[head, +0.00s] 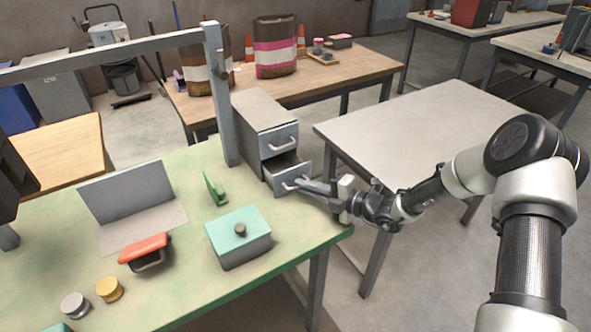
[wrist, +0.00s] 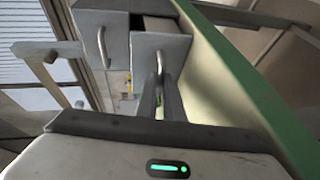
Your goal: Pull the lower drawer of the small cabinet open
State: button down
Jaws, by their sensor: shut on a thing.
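The small grey cabinet (head: 246,123) stands at the back edge of the green table. Its upper drawer (head: 279,140) is closed and has a bar handle. Its lower drawer (head: 290,175) is pulled partly out, with a dark gap showing its inside. My gripper (head: 301,184) reaches in from the right and is shut on the lower drawer's handle. In the wrist view the lower drawer's front (wrist: 178,60) and its handle (wrist: 159,64) lie straight ahead, with the finger tips at the handle. The drawer's contents cannot be made out clearly.
On the green table (head: 185,295) are a teal-lidded box (head: 238,236), a red-handled item (head: 145,250), a green item (head: 215,188) and a grey upright post (head: 221,95). A pale table (head: 420,130) stands to the right behind my arm. Floor shows between the tables.

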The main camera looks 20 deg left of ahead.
jog(key=s+d+p, duration=0.1)
jog(key=s+d, duration=0.1)
jog(key=d, duration=0.1)
jog(key=s+d+p, duration=0.1)
jog(key=s+d, duration=0.2)
jog(key=shift+s+d+p, duration=0.1)
jog(key=shift+d+p, duration=0.05)
jog(key=shift+p, duration=0.25)
jog(key=c, duration=1.9)
grip_release()
jog(key=v, duration=1.7)
jog(key=shift+s+p, duration=0.15)
jog(key=shift+p, duration=0.25)
jog(key=shift+d+r, duration=0.1)
jog(key=shift+d, duration=0.05)
